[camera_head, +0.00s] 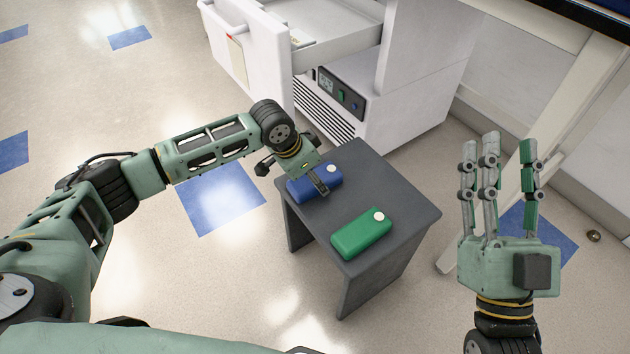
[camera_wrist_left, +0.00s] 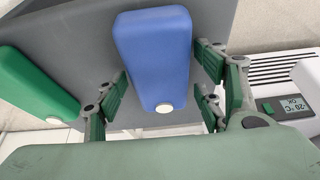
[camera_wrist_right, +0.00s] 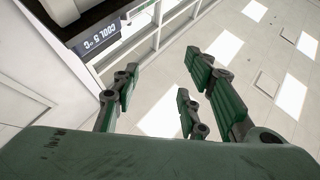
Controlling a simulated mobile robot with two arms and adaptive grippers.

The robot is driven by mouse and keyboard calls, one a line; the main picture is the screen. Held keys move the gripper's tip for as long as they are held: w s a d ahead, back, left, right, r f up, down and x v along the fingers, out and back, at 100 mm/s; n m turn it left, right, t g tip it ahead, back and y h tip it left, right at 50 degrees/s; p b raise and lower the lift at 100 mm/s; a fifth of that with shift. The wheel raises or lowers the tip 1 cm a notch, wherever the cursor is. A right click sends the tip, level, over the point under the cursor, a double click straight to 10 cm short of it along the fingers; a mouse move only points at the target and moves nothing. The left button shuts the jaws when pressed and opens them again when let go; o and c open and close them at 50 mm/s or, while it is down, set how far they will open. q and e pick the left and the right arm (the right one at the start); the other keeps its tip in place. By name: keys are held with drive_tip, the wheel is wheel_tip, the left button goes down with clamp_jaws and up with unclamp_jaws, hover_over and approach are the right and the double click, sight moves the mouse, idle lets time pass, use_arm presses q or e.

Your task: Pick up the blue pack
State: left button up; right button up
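The blue pack (camera_head: 314,186) lies on a small dark grey table (camera_head: 397,243), a rounded block with a white round cap at one end. My left gripper (camera_head: 318,181) is over it in the head view, partly hiding it. In the left wrist view the blue pack (camera_wrist_left: 153,58) sits between the spread fingers of the left gripper (camera_wrist_left: 160,92), with gaps visible on both sides. My right gripper (camera_head: 502,160) is raised at the right, fingers spread and empty; the right wrist view shows nothing between its fingers (camera_wrist_right: 160,100).
A green pack (camera_head: 361,234) lies on the same table, nearer than the blue one; it also shows in the left wrist view (camera_wrist_left: 35,87). A white freezer (camera_head: 409,93) with an open drawer (camera_head: 318,32) stands behind. A white table leg (camera_head: 545,130) is behind my right gripper.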

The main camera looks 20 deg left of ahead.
use_arm(q)
drive_tip(key=c, duration=1.1)
drive_tip(key=shift+c, duration=0.2)
drive_tip(key=shift+r, duration=0.15)
